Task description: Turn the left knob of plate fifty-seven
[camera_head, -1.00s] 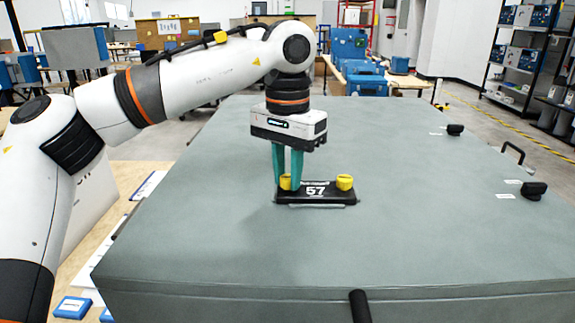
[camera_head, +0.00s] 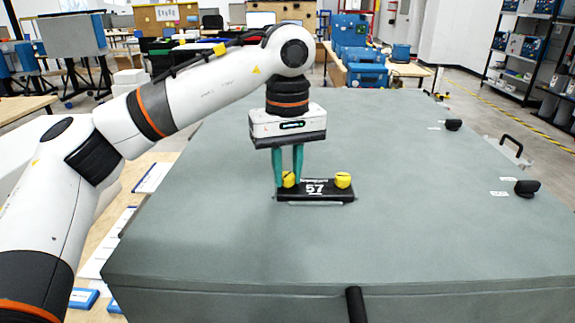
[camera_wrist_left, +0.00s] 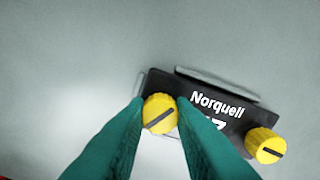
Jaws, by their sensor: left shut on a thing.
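The black plate (camera_head: 318,196) marked 57 lies on the grey-green top of a large cabinet. It carries two yellow knobs. My left gripper (camera_head: 288,182) points down with its teal fingers shut on the left knob (camera_head: 288,179), one finger on each side. In the left wrist view the left knob (camera_wrist_left: 159,113) sits between the fingertips, its dark slot slanted up to the right. The right knob (camera_head: 343,180) stands free; it also shows in the left wrist view (camera_wrist_left: 265,146). A finger partly covers the plate's lettering there. My right gripper is not in view.
The cabinet top (camera_head: 220,250) is wide and mostly clear around the plate. Black knobs (camera_head: 527,188) and (camera_head: 453,125) stand along its right side, beyond the plate. A black handle (camera_head: 356,304) sits at the front edge.

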